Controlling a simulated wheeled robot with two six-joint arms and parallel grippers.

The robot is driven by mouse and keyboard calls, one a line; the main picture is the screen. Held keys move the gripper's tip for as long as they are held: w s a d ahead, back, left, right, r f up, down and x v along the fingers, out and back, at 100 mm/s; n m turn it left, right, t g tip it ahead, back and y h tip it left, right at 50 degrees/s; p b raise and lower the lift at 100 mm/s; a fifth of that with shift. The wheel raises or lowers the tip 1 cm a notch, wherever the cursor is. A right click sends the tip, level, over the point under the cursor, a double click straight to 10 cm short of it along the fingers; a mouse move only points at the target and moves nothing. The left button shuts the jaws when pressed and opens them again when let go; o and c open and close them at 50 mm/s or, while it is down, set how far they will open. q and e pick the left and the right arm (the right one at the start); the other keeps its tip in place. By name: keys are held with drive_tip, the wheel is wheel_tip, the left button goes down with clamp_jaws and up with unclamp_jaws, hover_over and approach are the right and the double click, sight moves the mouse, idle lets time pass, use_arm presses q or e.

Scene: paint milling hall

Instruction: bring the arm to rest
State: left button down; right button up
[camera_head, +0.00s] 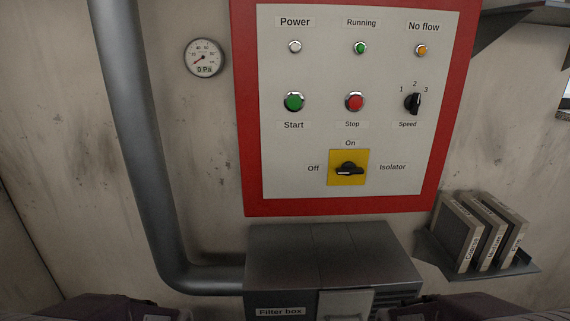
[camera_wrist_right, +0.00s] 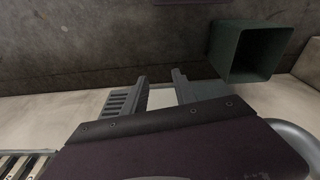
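My right gripper (camera_wrist_right: 160,92) shows in the right wrist view, with its two grey fingers apart and nothing between them. In the head view, dark purple parts of my arms show at the bottom left and bottom right edges, below the control panel (camera_head: 290,150) and apart from it. The fingers of my left gripper cannot be made out there. The red-framed panel carries a green Start button (camera_head: 294,102), a red Stop button (camera_head: 355,102), a black Speed knob (camera_head: 413,103) and a yellow Isolator switch (camera_head: 348,168) with its handle lying level.
A grey filter box (camera_head: 330,250) stands below the panel, joined to a thick pipe (camera_head: 130,120). The right wrist view shows a green open bin (camera_wrist_right: 240,52).

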wheel_tip(320, 180, up, 14)
drive_tip(key=s+m+p, duration=0.1)
drive_tip(key=m+p, duration=0.1)
drive_tip(key=p, duration=1.2)
drive_tip(key=shift+r+g, duration=0.15)
drive_tip(key=shift+g, duration=0.15)
drive_tip(key=shift+s, duration=0.1)
